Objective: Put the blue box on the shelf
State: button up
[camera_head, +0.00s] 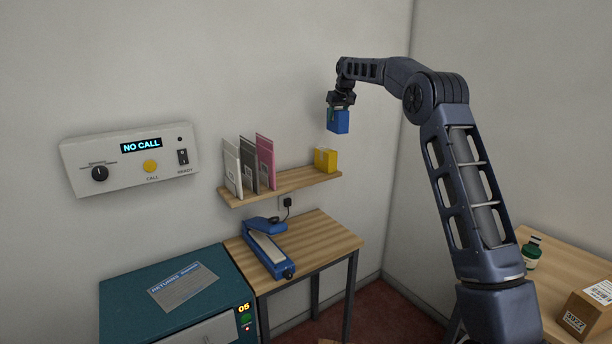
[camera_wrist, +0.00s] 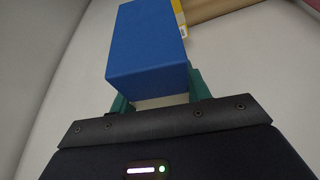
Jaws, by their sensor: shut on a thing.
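The wooden shelf (camera_head: 284,187) is fixed to the wall, lower than the box. Its edge (camera_wrist: 207,10) seems to show at the top of the wrist view. The box is apart from the shelf.
A yellow box (camera_head: 326,160) stands at the shelf's right end. Upright folders (camera_head: 248,166) fill its left part, with bare shelf between. Below stands a small table (camera_head: 320,238) with a blue sealer (camera_head: 268,250). A carton (camera_head: 588,312) and green bottle (camera_head: 532,253) are at right.

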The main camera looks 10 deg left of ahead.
jog(key=s+a+r+n, duration=0.15)
jog(key=s+a, duration=0.35)
jog(key=a, duration=0.7)
jog(key=shift+n+y, duration=0.25)
jog(key=shift+y, duration=0.05)
jog(key=f, duration=1.9)
jog(key=shift+s+d+f, duration=0.15)
jog(key=shift+d+f, duration=0.1)
jog(key=shift+f, duration=0.05)
jog(key=shift+f, duration=0.1)
jog(key=o, duration=1.1)
jog(key=v, duration=1.2)
jog(key=shift+w, duration=0.25)
